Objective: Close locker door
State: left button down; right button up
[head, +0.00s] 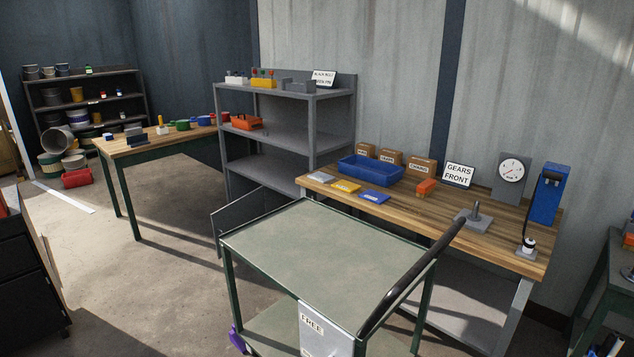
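A grey metal shelf unit (284,128) stands in the middle against the wall, with open shelves above. A dark grey panel (240,211) juts out at its lower front, swung out at an angle toward the cart. It looks like an open locker door. Its lower right part is hidden behind the cart, and I cannot see its handle or the space behind it. Neither of my grippers is in the head view.
A green cart (315,250) with a black handle (410,275) and a "FREE" sign (313,326) stands close in front, its top empty. A wooden workbench (500,235) is behind it. Another table (160,143) stands left. The floor (150,275) left of the cart is mostly clear.

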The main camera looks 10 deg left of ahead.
aim_at(252, 205)
jog(key=i+j, duration=0.15)
jog(key=j, duration=0.25)
jog(key=i+j+z, duration=0.15)
jog(key=j, duration=0.25)
jog(key=i+j, duration=0.2)
jog(key=j, duration=0.2)
jog(key=i+j+z, duration=0.1)
jog(key=j, duration=0.35)
jog(key=i+j+z, duration=0.1)
jog(key=j, duration=0.3)
jog(key=i+j, duration=0.2)
jog(key=j, duration=0.25)
jog(key=i+j+z, duration=0.1)
jog(key=j, duration=0.35)
